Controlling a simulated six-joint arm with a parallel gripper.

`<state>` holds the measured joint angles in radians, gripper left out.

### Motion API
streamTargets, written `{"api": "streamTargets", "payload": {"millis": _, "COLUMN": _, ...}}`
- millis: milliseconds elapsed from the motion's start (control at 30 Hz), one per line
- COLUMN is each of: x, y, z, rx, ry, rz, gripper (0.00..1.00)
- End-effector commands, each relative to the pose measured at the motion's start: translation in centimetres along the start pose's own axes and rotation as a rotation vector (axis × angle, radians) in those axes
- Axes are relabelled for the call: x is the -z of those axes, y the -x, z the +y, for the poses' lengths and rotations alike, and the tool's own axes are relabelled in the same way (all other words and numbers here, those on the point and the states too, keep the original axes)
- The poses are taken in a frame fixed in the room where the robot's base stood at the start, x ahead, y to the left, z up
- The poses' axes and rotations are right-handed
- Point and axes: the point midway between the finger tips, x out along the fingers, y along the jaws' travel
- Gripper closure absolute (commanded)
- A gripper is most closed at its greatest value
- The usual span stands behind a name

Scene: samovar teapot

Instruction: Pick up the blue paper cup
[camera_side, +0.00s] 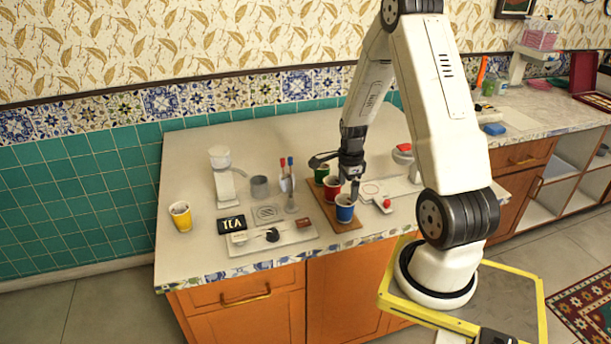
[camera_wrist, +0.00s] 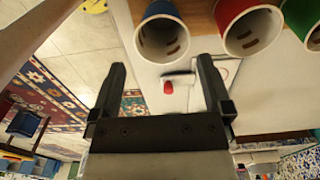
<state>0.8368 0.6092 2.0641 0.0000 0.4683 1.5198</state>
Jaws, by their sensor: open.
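The blue paper cup (camera_side: 345,209) stands upright at the front end of a brown wooden board (camera_side: 350,226), near the counter's front edge. A red cup (camera_side: 333,187) and a green cup (camera_side: 321,172) stand behind it in a row. My gripper (camera_side: 354,192) is above and just behind the blue cup in the side view; its fingertips are small there. In the wrist view, my gripper (camera_wrist: 161,65) is open with nothing between its fingers. The blue cup (camera_wrist: 162,40) shows its open mouth at the top, beyond the fingertips. The red cup (camera_wrist: 248,30) is right of it.
A white device with a red knob (camera_side: 386,203) lies close right of the cups. A yellow cup (camera_side: 180,216) stands at the far left. A tray with small items (camera_side: 272,237), a white dispenser (camera_side: 224,180) and a grey can (camera_side: 260,186) are left of the board.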

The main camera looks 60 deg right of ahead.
Motion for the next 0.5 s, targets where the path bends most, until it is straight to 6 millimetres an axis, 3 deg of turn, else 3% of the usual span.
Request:
{"api": "streamTargets", "payload": {"millis": 233, "x": 0.0, "y": -0.4, "z": 0.0, "rx": -0.002, "ry": -0.002, "rz": 0.0, "gripper": 0.0}}
{"api": "streamTargets", "payload": {"millis": 500, "x": 0.0, "y": -2.2, "z": 0.0, "rx": -0.002, "ry": 0.0, "rz": 0.0, "gripper": 0.0}}
